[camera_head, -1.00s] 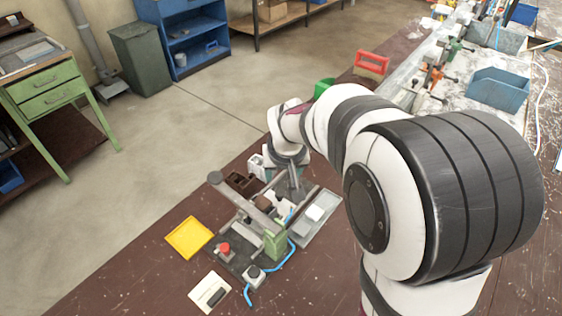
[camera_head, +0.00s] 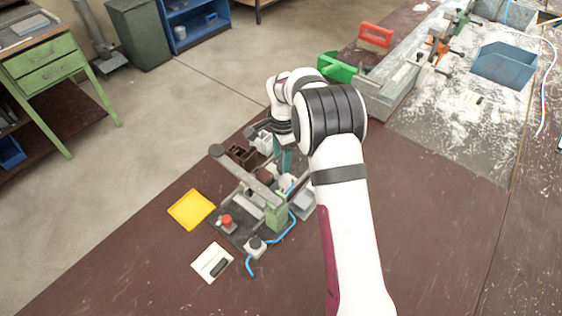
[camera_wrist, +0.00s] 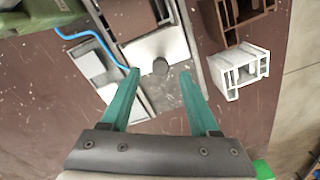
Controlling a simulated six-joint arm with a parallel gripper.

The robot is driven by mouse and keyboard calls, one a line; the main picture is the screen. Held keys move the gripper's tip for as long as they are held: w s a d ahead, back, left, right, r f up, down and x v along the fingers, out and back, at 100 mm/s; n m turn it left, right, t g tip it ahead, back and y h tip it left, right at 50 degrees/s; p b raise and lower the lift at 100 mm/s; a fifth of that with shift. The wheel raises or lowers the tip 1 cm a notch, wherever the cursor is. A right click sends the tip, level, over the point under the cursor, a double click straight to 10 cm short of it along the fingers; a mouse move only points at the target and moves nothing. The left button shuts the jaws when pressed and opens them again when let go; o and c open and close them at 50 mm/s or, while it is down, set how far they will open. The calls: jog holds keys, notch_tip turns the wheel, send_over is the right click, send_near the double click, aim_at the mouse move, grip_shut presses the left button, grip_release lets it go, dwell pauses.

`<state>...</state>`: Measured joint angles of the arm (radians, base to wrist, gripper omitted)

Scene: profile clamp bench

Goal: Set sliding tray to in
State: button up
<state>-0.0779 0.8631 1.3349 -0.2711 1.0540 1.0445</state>
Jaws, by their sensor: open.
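My gripper (camera_wrist: 161,92) is open over the clamp fixture, its two teal fingers pointing down; in the head view the gripper (camera_head: 282,163) is partly hidden by my wrist. In the wrist view a pale flat plate with a round grey knob, which looks like the sliding tray (camera_wrist: 146,48), lies on the fixture. The knob (camera_wrist: 160,66) appears between and beyond the fingertips, and I see no contact. A long grey holder with white inside (camera_wrist: 96,66) lies left of it. In the head view the plate is mostly hidden by my arm and a grey beam.
A grey beam (camera_head: 247,177) and green block (camera_head: 276,213) stand on the fixture. A white profile (camera_wrist: 240,72) and brown profile (camera_wrist: 240,14) stand on the right in the wrist view. A blue hose (camera_head: 283,233), red button (camera_head: 227,220) and yellow tray (camera_head: 191,209) are nearby.

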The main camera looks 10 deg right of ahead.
jog(key=shift+f, duration=1.4)
jog(key=shift+c, duration=0.2)
grip_shut()
